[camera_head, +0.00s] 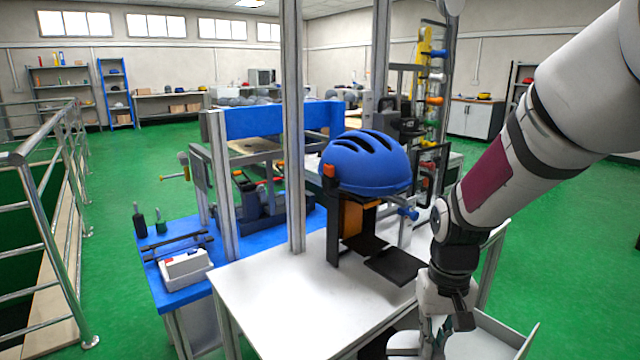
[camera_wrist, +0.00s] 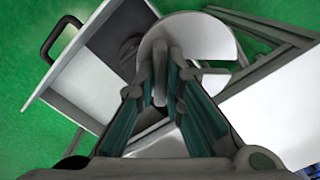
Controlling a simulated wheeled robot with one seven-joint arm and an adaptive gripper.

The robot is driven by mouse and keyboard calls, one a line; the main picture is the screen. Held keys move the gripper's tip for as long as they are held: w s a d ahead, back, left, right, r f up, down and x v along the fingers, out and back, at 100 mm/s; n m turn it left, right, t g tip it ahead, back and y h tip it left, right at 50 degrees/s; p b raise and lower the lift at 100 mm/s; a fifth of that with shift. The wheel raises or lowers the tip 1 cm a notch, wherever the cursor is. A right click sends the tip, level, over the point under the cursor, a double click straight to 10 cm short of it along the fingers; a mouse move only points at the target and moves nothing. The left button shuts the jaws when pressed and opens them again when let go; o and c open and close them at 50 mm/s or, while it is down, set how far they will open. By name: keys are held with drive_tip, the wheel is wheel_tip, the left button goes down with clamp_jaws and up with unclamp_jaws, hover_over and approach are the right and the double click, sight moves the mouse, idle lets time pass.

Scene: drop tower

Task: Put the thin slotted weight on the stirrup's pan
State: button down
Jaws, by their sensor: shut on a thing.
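My gripper (camera_head: 441,326) is low at the right of the white table's front. In the wrist view my gripper (camera_wrist: 164,72) is shut on a pale grey round disc (camera_wrist: 208,38), which looks like the thin slotted weight. The disc also shows as a pale edge (camera_head: 404,343) left of the fingers in the head view. A blue helmet (camera_head: 366,163) sits on a dark stand with an orange part (camera_head: 360,218). A black flat plate (camera_head: 396,267) lies below it. I cannot clearly make out the stirrup or its pan.
The white table (camera_head: 275,300) is clear at front left. A metal upright (camera_head: 293,140) stands left of the helmet.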

drive_tip(key=shift+s+a+r+n, duration=0.15)
drive_tip(key=shift+a+n, duration=0.15)
drive_tip(key=shift+a, duration=0.25)
wheel_tip(320, 180, up, 3)
drive_tip(key=p, duration=0.4)
drive_tip(key=shift+d, duration=0.15)
wheel_tip(320, 180, up, 3)
drive_tip(key=p, duration=0.7)
drive_tip(key=shift+r, duration=0.1)
drive_tip(key=r+p, duration=0.1)
drive_tip(key=p, duration=0.1)
drive_tip(key=r+p, duration=0.1)
drive_tip(key=p, duration=0.2)
drive_tip(key=shift+s+r, duration=0.25)
drive_tip(key=shift+s, duration=0.15)
drive_tip(key=r+p, duration=0.1)
drive_tip(key=p, duration=0.1)
drive_tip(key=s+r+p, duration=0.1)
drive_tip(key=p, duration=0.2)
drive_tip(key=shift+s+r, duration=0.1)
drive_tip(key=shift+s, duration=0.15)
